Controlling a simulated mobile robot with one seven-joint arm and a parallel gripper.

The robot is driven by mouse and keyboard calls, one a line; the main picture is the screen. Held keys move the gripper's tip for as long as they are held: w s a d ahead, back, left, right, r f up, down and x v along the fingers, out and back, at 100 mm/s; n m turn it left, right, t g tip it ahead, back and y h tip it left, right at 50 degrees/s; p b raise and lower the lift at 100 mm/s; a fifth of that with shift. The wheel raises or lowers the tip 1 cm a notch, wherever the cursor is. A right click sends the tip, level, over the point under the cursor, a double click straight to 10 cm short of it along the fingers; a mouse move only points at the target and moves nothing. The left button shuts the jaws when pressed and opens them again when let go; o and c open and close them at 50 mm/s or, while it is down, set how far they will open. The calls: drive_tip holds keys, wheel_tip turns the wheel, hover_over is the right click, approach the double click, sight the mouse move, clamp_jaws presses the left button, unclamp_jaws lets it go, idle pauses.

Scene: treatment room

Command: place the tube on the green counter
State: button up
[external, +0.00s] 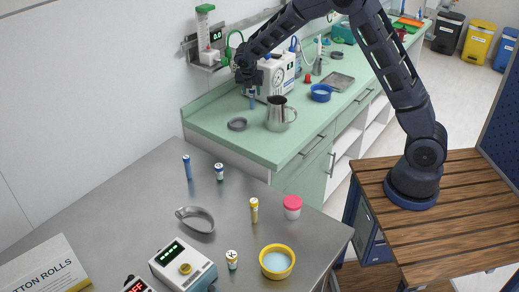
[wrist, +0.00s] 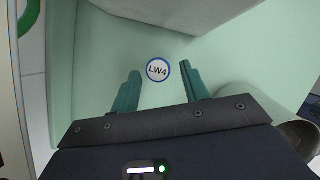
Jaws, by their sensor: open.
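A blue tube (external: 252,100) stands upright on the green counter (external: 214,112), near the wall and in front of the white device. In the wrist view its white, blue-ringed top marked LW4 (wrist: 158,70) shows between the fingertips. My gripper (external: 250,83) is directly above the tube, open, with a gap on each side of it. The teal fingers also show in the wrist view (wrist: 160,76). Another blue-labelled tube (external: 187,167) stands on the steel table (external: 130,205), apart from my gripper.
A metal jug (external: 280,114) and a dark round dish (external: 237,124) stand near the tube. The white device (external: 276,76) is close behind it. Green surface at the counter's front left is clear.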

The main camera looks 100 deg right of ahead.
drive_tip(key=a+r+m+t, duration=0.2)
drive_tip(key=a+r+m, duration=0.2)
drive_tip(key=a+r, duration=1.35)
drive_tip(key=s+a+r+m+t+y, duration=0.1)
drive_tip(key=s+a+r+m, duration=0.15)
drive_tip(key=a, duration=0.45)
drive_tip(key=s+a+r+m+y, duration=0.1)
drive_tip(key=s+a+r, duration=0.2)
drive_tip(key=a, duration=0.5)
drive_tip(key=s+a+m+t+y, duration=0.2)
drive_tip(key=s+a+m, duration=0.5)
drive_tip(key=s+a, duration=1.4)
drive_tip(key=shift+s+a+r+t, duration=0.2)
drive_tip(key=shift+r+t, duration=0.25)
drive_tip(key=shift+t, duration=0.05)
